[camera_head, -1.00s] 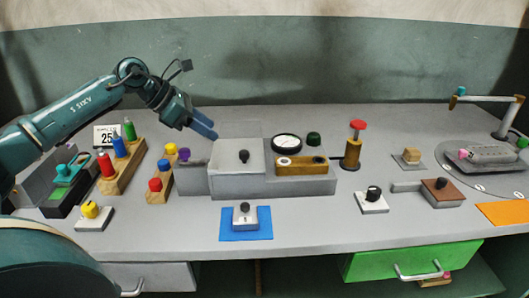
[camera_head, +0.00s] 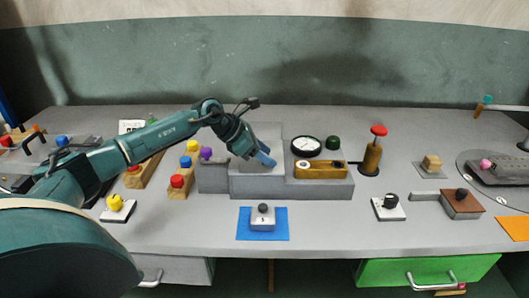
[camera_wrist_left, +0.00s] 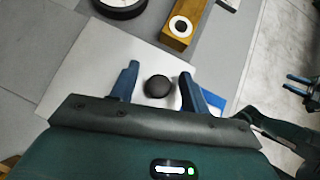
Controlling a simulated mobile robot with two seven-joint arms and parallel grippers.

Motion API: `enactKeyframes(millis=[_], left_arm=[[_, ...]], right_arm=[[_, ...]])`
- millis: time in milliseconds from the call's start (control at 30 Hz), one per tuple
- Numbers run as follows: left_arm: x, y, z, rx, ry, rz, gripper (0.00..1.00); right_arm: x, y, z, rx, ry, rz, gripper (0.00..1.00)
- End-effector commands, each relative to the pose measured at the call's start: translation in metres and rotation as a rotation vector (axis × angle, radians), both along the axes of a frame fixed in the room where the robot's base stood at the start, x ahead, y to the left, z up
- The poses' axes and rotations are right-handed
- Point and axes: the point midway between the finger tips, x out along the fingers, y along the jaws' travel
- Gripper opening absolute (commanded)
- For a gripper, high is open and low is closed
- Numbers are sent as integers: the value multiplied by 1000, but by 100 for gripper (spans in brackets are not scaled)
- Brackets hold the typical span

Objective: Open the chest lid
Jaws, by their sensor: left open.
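The chest is a grey box (camera_head: 262,190) at the middle of the table, with a pale flat lid (camera_wrist_left: 85,75). Its round black knob (camera_wrist_left: 158,87) shows in the left wrist view; in the head view my gripper hides it. My left gripper (camera_head: 264,159) is open over the lid. In the left wrist view its blue fingers (camera_wrist_left: 160,72) stand on either side of the knob. I cannot tell whether they touch it. The lid looks closed. Part of my right arm with blue fingertips (camera_wrist_left: 300,79) shows at the right edge of the left wrist view.
A wooden block (camera_head: 320,169) and a round gauge (camera_head: 306,146) stand right beside the chest. A purple knob (camera_head: 206,153) and a rack with coloured knobs (camera_head: 178,190) are to its left. A small block on a blue mat (camera_head: 246,233) lies in front.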

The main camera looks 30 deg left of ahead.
Motion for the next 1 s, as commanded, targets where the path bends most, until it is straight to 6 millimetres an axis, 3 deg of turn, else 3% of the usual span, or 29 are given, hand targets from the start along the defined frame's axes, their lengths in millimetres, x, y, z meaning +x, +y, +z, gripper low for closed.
enactKeyframes(millis=[133,700,1000], left_arm=[[0,0,0,0,0,0,46],[0,0,0,-1,0,-1,0],[0,0,0,-1,0,-1,0]], right_arm=[[1,0,0,-1,-1,0,36],[1,-1,1,-3,-3,2,36],[1,-1,1,-3,-3,2,36]])
